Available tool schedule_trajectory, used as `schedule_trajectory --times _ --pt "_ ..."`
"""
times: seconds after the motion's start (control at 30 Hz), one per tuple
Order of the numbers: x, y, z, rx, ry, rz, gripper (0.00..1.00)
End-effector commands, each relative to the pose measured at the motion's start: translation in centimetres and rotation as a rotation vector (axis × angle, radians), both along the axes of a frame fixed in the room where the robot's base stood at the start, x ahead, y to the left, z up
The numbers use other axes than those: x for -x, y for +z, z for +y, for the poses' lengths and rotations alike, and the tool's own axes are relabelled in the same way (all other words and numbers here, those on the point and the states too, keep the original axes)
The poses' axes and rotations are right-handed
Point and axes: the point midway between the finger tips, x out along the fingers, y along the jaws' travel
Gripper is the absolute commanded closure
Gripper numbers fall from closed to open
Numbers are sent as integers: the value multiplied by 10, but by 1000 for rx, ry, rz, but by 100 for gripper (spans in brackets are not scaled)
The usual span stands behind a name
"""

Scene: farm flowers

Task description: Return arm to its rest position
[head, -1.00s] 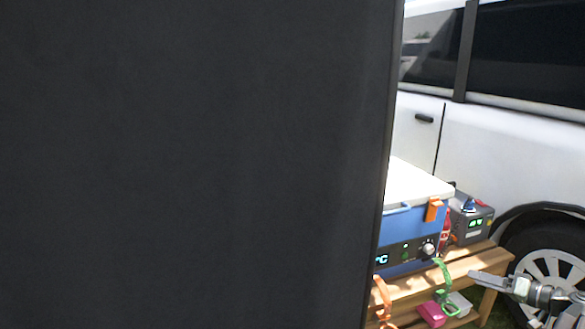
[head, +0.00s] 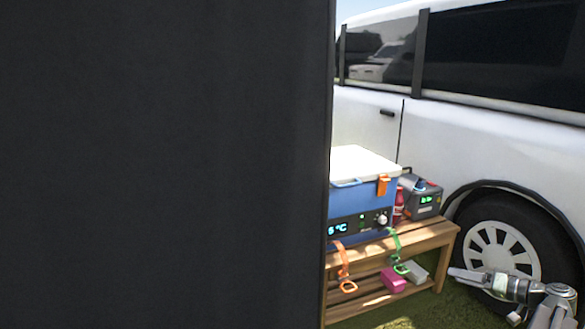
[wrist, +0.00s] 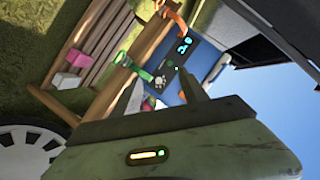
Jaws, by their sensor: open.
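My arm shows at the lower right of the head view, with my gripper (head: 457,274) pointing left in front of the van's wheel. In the wrist view the two fingers of my gripper (wrist: 163,94) stand apart, with nothing held between them. The wrist view is tilted and shows the bench and cooler beyond the fingers.
A large dark panel (head: 165,165) hides the left of the head view. A wooden bench (head: 440,236) holds a blue cooler (head: 345,205) and a grey power box (head: 424,203). A pink block (head: 393,280) is on its lower shelf. A white van (head: 470,150) stands behind.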

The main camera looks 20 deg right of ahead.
Motion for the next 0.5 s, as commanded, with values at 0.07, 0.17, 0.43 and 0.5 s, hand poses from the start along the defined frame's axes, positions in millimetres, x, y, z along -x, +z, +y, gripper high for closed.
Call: schedule_trajectory --times 0.07,0.17,0.43,0.5 --pt "-11 0 16 -3 24 29 49" --pt "-23 -5 34 -6 49 70 49" --pt "-62 -19 111 -3 146 243 49" --pt "-73 -24 140 5 179 306 49"
